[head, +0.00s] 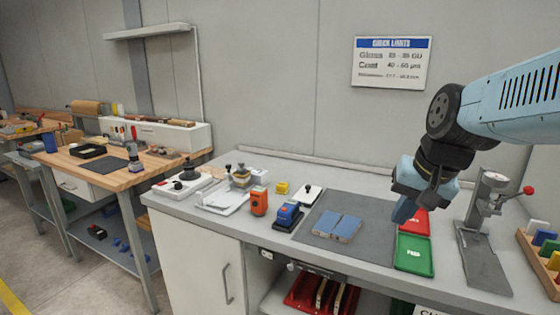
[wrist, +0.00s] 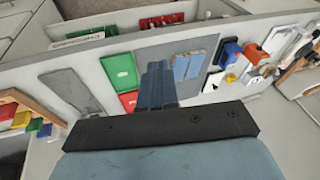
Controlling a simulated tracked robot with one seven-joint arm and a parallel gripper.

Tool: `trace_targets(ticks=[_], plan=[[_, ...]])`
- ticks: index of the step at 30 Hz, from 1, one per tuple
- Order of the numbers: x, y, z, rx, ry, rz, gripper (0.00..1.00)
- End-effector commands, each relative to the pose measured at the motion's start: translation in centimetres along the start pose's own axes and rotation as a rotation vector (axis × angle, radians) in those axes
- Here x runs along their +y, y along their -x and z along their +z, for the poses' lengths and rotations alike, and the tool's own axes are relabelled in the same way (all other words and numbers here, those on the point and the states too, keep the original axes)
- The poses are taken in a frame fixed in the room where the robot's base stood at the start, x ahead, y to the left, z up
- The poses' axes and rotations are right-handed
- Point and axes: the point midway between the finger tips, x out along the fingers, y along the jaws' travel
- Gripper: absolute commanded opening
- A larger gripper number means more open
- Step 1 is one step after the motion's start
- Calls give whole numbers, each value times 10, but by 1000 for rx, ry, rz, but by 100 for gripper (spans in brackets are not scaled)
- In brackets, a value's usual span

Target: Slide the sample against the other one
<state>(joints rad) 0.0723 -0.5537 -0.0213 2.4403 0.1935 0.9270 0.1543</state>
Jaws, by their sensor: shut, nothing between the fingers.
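Two flat blue sample panels, the left one (head: 326,222) and the right one (head: 347,228), lie side by side on the dark grey mat (head: 310,232) in the head view. They look touching or nearly so; I cannot tell if a thin gap is left. In the wrist view the panels (wrist: 181,68) (wrist: 195,65) show beside my fingers. My gripper (head: 403,212) is shut and empty. In the head view it hangs above the bench to the right of the panels, over the mat's right edge and the trays. Its fingers also show in the wrist view (wrist: 157,75).
A green tray (head: 413,256) and a red tray (head: 416,220) sit right of the mat. A gauge stand (head: 482,260) is further right. An orange device (head: 258,201) and a blue device (head: 288,214) stand left. The mat around the panels is clear.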

Motion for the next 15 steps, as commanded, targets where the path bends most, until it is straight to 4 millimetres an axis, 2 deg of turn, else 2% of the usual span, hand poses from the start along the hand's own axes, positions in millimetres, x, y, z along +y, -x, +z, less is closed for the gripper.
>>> trace_targets(ticks=[6, 15], plan=[[8, 24, 25, 115, 256, 68, 0], [14, 33, 34, 165, 373, 109, 0]])
